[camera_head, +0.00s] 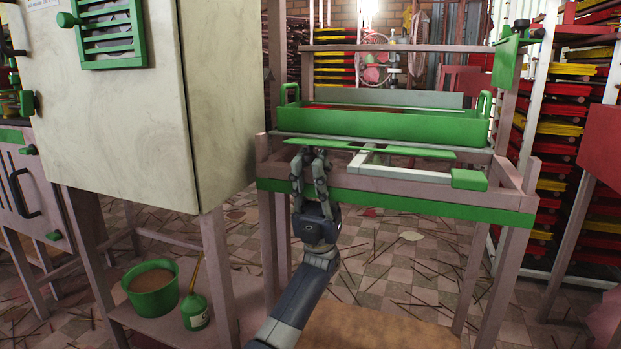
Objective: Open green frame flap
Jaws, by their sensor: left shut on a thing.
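The green frame flap (385,150) shows as a thin, nearly level green strip at the front of the wooden frame table, below the green tray. My left gripper (311,156) reaches up from below, with its fingers at the left part of the flap's front edge. It is shut on the flap; its fingers hide part of that edge. A pale inner frame (372,163) and a small green block (468,179) show under and right of the flap. My right gripper is not in view.
The green tray (385,124) with upright handles sits behind the flap. A pale cabinet (125,110) stands close on the left. A green bucket (151,288) and green bottle (194,312) sit on its low shelf. Racks of colored trays (560,120) stand at right.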

